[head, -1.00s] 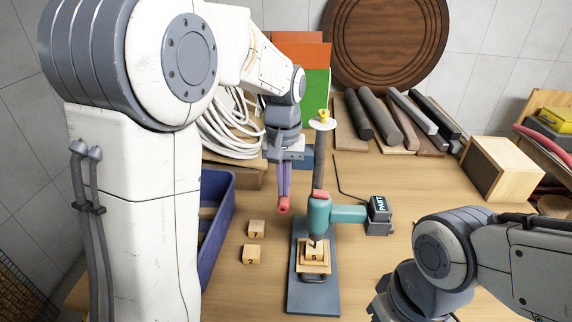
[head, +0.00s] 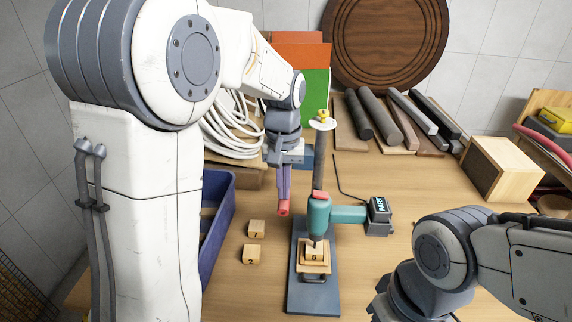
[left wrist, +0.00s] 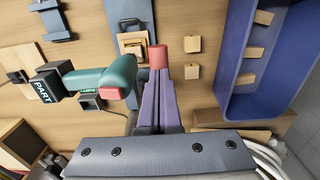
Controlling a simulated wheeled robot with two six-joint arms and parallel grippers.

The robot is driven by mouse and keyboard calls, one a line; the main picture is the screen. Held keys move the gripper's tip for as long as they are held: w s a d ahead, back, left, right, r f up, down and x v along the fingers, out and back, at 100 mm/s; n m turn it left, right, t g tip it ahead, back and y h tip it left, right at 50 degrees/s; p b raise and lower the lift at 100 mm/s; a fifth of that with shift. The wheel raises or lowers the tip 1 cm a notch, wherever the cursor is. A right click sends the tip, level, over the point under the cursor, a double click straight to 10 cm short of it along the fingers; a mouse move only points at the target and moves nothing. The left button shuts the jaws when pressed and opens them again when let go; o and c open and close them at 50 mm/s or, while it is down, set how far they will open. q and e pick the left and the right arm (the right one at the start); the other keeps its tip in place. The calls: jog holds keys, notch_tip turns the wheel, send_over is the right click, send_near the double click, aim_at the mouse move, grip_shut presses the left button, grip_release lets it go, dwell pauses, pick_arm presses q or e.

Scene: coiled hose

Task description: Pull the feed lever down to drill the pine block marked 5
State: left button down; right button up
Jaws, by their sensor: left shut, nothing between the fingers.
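The drill press (head: 319,215) has a teal head and a dark column on a blue-grey base. The pine block marked 5 (head: 314,255) sits in a wooden fixture under the drill head. The red end of the feed lever (head: 284,208) is left of the head; it also shows in the left wrist view (left wrist: 157,57). My left gripper (head: 284,196) is shut and empty, with its purple fingertips (left wrist: 161,75) right at the red end. I cannot tell whether they touch it. My right arm shows at the lower right, but its gripper is out of view.
Blocks marked 7 (head: 256,228) and 2 (head: 251,254) lie left of the press. A blue bin (head: 229,192) with blocks stands further left. A PART box (head: 379,209) is to the right. A coiled white hose (head: 225,135) and stock bars (head: 375,112) lie behind.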

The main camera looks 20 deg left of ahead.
pick_arm(q)
jog(key=shift+w+f, duration=0.1)
jog(key=shift+f, duration=1)
dwell(1.3)
jog(key=shift+r, duration=0.1)
notch_tip(320, 180, up, 14)
jog(key=p, duration=1.2)
jog(key=shift+f, duration=0.2)
dwell(1.6)
dwell(0.3)
jog(key=s+d+f+m+b, duration=0.5)
jog(key=s+d+f+b, duration=0.2)
jog(key=s+f+b, duration=0.2)
jog(key=s+d+f+m+h+b, duration=0.1)
jog(key=s+d+f+m+b, duration=0.4)
jog(key=s+f+b, duration=0.4)
jog(key=s+d+f, duration=0.1)
jog(key=s+f, duration=0.1)
jog(key=s, duration=0.3)
jog(key=shift+d+f+m, duration=0.3)
jog(key=shift+d+f, duration=0.1)
